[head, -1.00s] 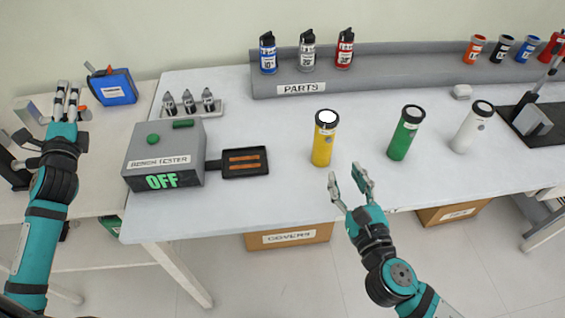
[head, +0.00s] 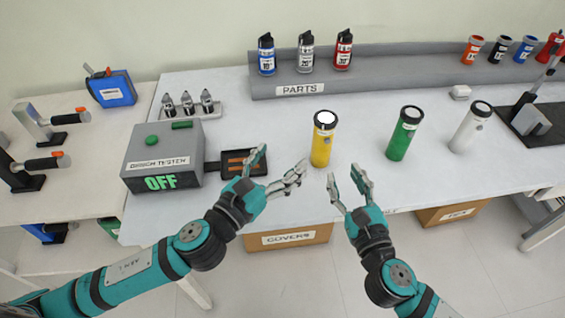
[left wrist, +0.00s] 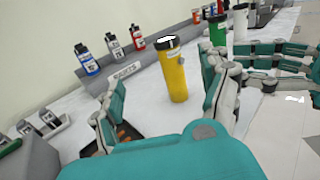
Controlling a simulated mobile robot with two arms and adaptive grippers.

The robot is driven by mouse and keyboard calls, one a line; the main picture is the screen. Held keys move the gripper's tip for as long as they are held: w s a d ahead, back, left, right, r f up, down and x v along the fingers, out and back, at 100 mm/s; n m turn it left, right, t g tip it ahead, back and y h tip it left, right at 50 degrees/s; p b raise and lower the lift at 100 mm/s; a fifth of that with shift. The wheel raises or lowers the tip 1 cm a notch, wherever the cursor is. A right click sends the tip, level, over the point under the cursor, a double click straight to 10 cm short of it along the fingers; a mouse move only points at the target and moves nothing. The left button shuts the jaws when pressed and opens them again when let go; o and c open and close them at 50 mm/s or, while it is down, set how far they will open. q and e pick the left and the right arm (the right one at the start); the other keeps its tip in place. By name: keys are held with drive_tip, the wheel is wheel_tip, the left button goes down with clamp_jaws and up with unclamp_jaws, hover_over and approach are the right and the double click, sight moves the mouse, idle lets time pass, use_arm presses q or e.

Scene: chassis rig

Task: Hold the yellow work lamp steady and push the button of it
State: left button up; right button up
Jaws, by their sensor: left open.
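The yellow work lamp (head: 321,142) stands upright on the white table, with a black rim and a white top face. It also shows in the left wrist view (left wrist: 172,75), ahead of the open fingers and apart from them. My left gripper (head: 281,167) is open and empty, to the left of the lamp and a little in front of it. My right gripper (head: 350,187) is in front of the lamp and slightly to its right, its fingers apart with nothing between them. A small button-like spot shows on the lamp's side in the left wrist view.
A green lamp (head: 404,134) and a white lamp (head: 471,128) stand to the right. The tester box (head: 163,153) reading OFF and its black tray (head: 230,160) are at left, the tray partly behind my left gripper. A grey parts shelf (head: 400,66) runs along the back.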

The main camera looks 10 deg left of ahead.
sight(326, 119)
use_arm(q)
drive_tip(key=x, duration=0.5)
drive_tip(key=d+x, duration=0.1)
drive_tip(key=x, duration=1.1)
drive_tip(key=shift+s+d+f, duration=0.15)
drive_tip(key=shift+s+d, duration=0.05)
drive_tip(key=shift+d, duration=0.05)
drive_tip(key=c, duration=1.6)
clamp_jaws()
use_arm(e)
clamp_jaws()
